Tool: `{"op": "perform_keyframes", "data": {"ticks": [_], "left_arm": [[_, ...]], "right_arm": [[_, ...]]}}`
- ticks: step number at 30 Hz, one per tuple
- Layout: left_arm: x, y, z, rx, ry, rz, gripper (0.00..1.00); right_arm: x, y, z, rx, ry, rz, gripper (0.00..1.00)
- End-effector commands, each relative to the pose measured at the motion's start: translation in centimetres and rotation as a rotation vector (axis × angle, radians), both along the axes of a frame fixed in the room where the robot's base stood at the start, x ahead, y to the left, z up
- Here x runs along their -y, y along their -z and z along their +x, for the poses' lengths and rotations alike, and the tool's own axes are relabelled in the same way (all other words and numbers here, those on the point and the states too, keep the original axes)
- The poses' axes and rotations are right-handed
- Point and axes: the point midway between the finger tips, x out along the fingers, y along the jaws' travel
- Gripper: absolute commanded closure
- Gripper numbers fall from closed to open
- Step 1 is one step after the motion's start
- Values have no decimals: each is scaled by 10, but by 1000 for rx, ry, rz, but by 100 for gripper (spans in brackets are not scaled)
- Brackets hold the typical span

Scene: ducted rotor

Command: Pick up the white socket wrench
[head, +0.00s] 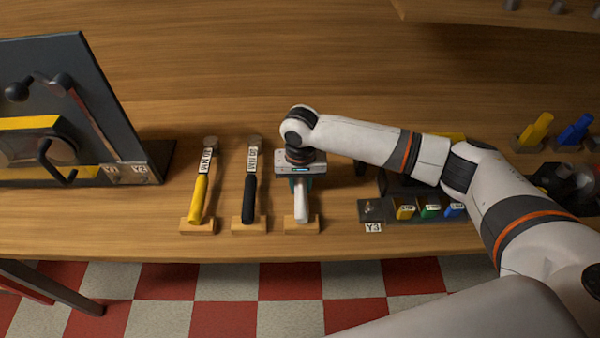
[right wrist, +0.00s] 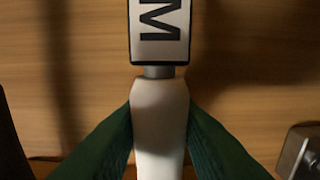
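The white socket wrench (head: 301,205) is on the workbench, its white handle at a wooden block (head: 302,226). My right gripper (head: 301,186) is over it from above and hides its far part in the head view. In the right wrist view the white handle (right wrist: 160,130) lies between my green fingers, which touch it on both sides. Above the handle, a white label with a black M (right wrist: 160,35) shows on the wrench. I cannot tell any gap between wrench and block. My left gripper is not in view.
A yellow-handled tool (head: 200,190) and a black-handled tool (head: 249,190) lie on wooden blocks to the left. A dark panel (head: 85,90) stands at far left. A dark rack with coloured boxes (head: 430,210) is to the right. The bench's front edge is close.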

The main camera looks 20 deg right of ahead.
Motion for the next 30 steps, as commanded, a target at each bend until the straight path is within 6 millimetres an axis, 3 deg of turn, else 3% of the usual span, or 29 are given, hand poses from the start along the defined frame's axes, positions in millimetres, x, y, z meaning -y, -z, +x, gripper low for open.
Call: {"op": "perform_keyframes", "data": {"ticks": [1, 5, 14, 24, 30], "left_arm": [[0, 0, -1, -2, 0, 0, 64], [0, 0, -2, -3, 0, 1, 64], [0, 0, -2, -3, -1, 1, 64], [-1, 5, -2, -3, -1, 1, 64], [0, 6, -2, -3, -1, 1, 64]], "right_arm": [[0, 0, 0, 0, 0, 0, 81], [0, 0, 0, 0, 0, 0, 100], [0, -7, 1, 3, 0, 1, 100], [0, -70, 2, 5, 0, 3, 100], [0, -96, 1, 3, 0, 1, 100]]}}
